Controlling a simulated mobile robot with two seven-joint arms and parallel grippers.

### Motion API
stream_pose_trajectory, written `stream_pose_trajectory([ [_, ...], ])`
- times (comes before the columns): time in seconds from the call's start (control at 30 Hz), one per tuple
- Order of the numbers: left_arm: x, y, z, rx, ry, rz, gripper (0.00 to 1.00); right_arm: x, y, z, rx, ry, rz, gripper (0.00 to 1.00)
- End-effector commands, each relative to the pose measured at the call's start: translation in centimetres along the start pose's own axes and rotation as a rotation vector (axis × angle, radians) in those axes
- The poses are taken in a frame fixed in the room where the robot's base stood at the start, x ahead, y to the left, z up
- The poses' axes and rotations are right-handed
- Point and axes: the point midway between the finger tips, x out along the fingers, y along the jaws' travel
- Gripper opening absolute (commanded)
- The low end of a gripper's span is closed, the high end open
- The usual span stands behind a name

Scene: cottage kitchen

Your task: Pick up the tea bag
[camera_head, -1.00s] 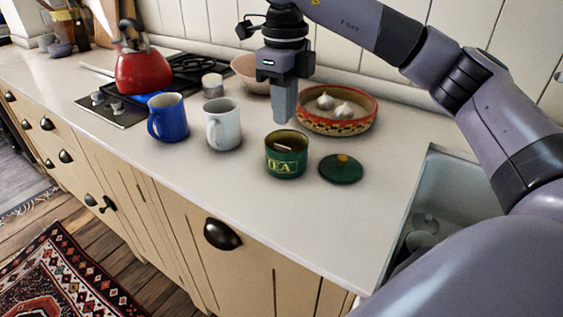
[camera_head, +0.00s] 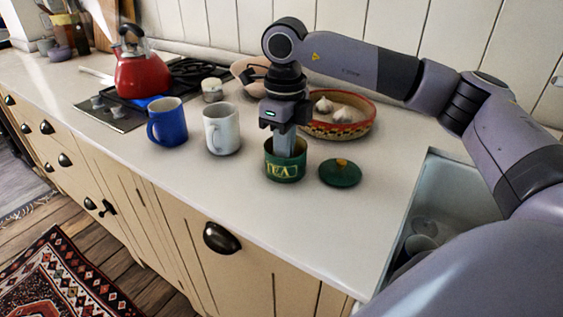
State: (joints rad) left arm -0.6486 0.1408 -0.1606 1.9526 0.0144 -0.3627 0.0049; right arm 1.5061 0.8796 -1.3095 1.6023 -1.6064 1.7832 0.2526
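The green tea tin (camera_head: 284,171) stands open and upright on the white counter, with gold letters on its front. Its green lid (camera_head: 340,174) with a gold knob lies on the counter to its right. My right gripper (camera_head: 285,150) points straight down with its fingers inside the mouth of the tin. The fingertips and the tea bag are hidden by the tin and the gripper, so I cannot tell whether the fingers hold anything. My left gripper is not in view.
A white mug (camera_head: 222,130) and a blue mug (camera_head: 167,124) stand left of the tin. A patterned bowl with garlic (camera_head: 337,127) is close behind it. A red kettle (camera_head: 141,72) stands on the stove at left. A sink (camera_head: 440,200) opens at right.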

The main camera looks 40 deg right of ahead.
Motion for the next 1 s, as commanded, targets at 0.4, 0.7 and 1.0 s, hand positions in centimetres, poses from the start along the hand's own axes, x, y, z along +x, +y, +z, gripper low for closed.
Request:
stream_pose_trajectory([
  [0.4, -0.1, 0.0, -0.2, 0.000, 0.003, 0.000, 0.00, -0.5, 0.0, 0.1, -0.001, -0.002, 0.000, 0.01],
  [0.7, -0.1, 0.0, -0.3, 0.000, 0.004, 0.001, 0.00, -4.8, 0.0, 0.1, -0.001, -0.006, -0.001, 0.01],
  [1.0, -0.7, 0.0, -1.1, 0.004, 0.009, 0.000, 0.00, -12.5, 0.1, 0.1, -0.002, -0.005, -0.002, 0.01],
])
